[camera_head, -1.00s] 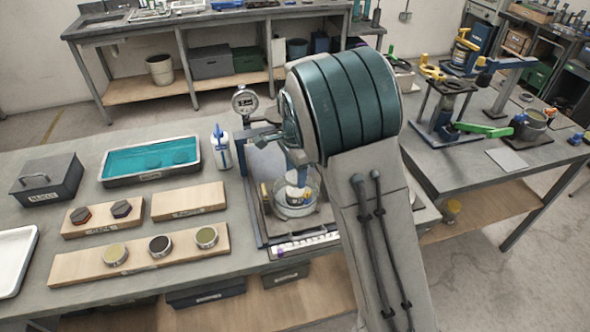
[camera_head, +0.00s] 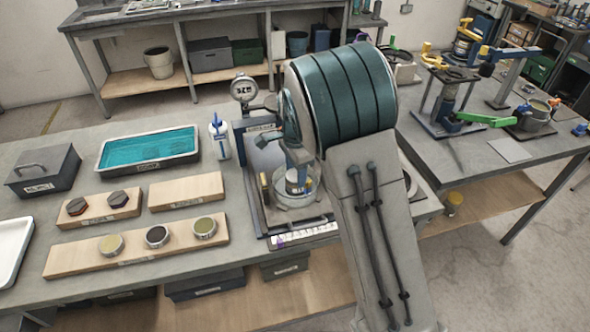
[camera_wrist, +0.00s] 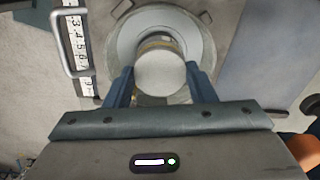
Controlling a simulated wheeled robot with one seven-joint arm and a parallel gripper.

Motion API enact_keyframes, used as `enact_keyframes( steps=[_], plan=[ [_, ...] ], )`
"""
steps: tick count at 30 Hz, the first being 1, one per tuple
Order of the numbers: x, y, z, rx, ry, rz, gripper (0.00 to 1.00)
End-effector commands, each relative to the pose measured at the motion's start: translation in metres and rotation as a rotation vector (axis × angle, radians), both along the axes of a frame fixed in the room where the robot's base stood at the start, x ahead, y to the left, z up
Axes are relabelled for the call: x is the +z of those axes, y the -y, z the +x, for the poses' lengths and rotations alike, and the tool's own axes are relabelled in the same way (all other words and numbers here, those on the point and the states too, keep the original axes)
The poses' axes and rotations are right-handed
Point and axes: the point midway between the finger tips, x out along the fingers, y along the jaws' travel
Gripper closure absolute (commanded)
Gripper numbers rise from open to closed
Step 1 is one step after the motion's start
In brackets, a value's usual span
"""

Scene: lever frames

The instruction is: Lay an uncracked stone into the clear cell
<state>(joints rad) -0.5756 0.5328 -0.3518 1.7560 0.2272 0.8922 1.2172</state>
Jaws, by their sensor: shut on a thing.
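My gripper (camera_wrist: 160,74) is shut on a round, pale grey piece (camera_wrist: 160,68) in the wrist view, one blue finger on each side. No crack shows on its plain face; its other sides are hidden. A brass-coloured band shows at its far edge. Beyond it is a round, ring-like grey fixture (camera_wrist: 203,45). In the head view my gripper (camera_head: 298,170) points down at the clear round cell (camera_head: 296,200) on the stand. The held piece is low over or inside the cell; I cannot tell whether it touches the bottom.
A dial gauge (camera_head: 243,88) and a white bottle (camera_head: 220,138) stand left of the stand. A wooden board (camera_head: 75,262) holds three round pieces; a smaller board (camera_head: 97,218) holds two dark hexagonal ones. The board beside it (camera_head: 186,191) is empty. A teal-filled tray (camera_head: 150,150) is behind.

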Motion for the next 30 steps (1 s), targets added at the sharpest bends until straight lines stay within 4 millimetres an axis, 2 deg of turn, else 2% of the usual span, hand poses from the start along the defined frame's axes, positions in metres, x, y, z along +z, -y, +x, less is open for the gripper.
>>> enact_keyframes(
  steps=[27, 28, 30],
  plan=[
    [-0.0027, -0.0011, -0.0006, 0.000, 0.000, 0.000, 0.73],
    [-0.0027, -0.0011, -0.0006, 0.000, 0.000, 0.000, 0.44],
    [-0.0027, -0.0012, -0.0006, 0.000, 0.000, 0.000, 0.25]
  ],
)
